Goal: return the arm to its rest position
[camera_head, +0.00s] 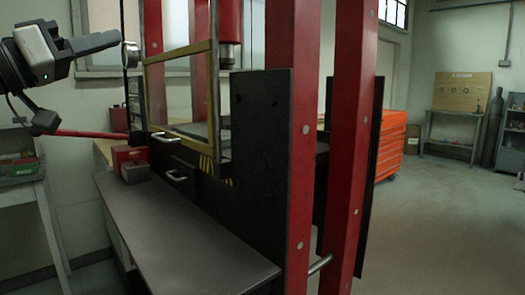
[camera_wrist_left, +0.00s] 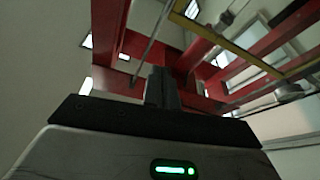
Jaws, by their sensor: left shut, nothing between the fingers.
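My left gripper (camera_head: 116,40) is raised at the upper left of the head view, with a white and black body and dark fingers pointing right. It is shut and empty. In the picture its fingertips are close to a round gauge (camera_head: 131,55) on the press; I cannot tell whether they touch. The wrist view shows the shut dark fingers (camera_wrist_left: 160,88) against the red press frame (camera_wrist_left: 110,40). My right gripper is not in view. No gate valve can be made out.
The tall red press frame (camera_head: 343,130) with dark side plates fills the middle. A yellow-edged guard (camera_head: 146,95), a red lever (camera_head: 90,133) and a dark bench top (camera_head: 190,225) are near the arm. A grey shelf (camera_head: 20,195) stands left. The floor at right (camera_head: 440,230) is clear.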

